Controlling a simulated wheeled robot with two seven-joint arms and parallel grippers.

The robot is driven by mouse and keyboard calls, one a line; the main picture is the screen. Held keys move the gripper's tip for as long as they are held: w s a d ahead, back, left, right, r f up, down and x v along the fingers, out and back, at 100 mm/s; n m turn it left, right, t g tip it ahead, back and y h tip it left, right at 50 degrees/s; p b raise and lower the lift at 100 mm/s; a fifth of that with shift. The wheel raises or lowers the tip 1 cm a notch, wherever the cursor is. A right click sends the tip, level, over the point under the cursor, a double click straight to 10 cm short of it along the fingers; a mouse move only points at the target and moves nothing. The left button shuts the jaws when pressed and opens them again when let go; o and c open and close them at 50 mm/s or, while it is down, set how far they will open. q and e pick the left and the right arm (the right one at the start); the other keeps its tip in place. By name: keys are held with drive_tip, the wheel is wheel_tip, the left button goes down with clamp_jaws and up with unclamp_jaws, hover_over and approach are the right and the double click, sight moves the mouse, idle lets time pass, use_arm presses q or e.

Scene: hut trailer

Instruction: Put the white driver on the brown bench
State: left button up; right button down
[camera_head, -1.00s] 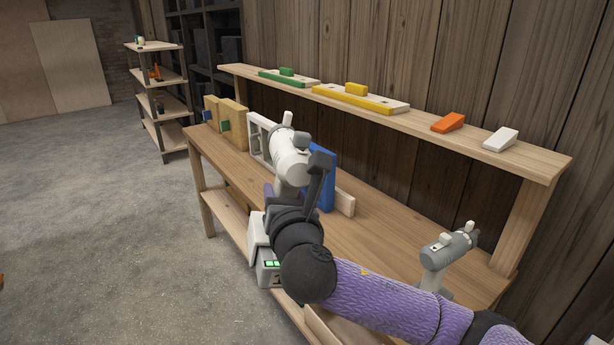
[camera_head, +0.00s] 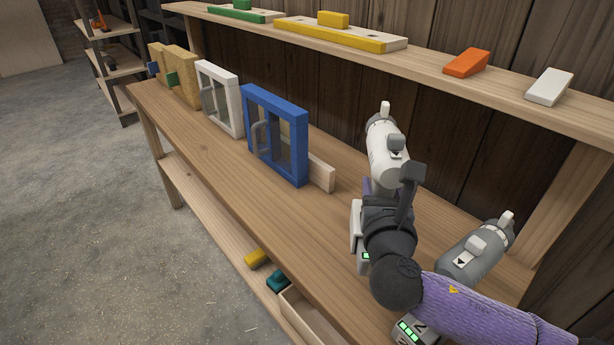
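The white driver (camera_head: 385,157) is upright, its body above my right gripper (camera_head: 372,200). The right gripper is shut around the driver's handle, which the gripper and wrist mostly hide. The driver's pale base with a green light shows beside my wrist. The driver is over the right part of the brown bench (camera_head: 215,145); I cannot tell whether its base touches the top. My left gripper is not in view.
Blue (camera_head: 275,135) and white (camera_head: 219,98) framed panels and tan blocks (camera_head: 180,75) stand along the bench. A shelf above holds an orange wedge (camera_head: 466,63) and a white wedge (camera_head: 549,87). The bench's front middle is clear. A lower shelf holds a yellow piece (camera_head: 257,258).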

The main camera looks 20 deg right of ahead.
wheel_tip(320, 180, down, 10)
drive_tip(key=b, duration=0.5)
drive_tip(key=shift+r, duration=0.1)
drive_tip(key=shift+c, duration=1)
unclamp_jaws()
drive_tip(key=shift+s, duration=0.1)
drive_tip(key=p+v, duration=0.2)
drive_tip(key=v, duration=1)
drive_tip(key=shift+a, duration=0.1)
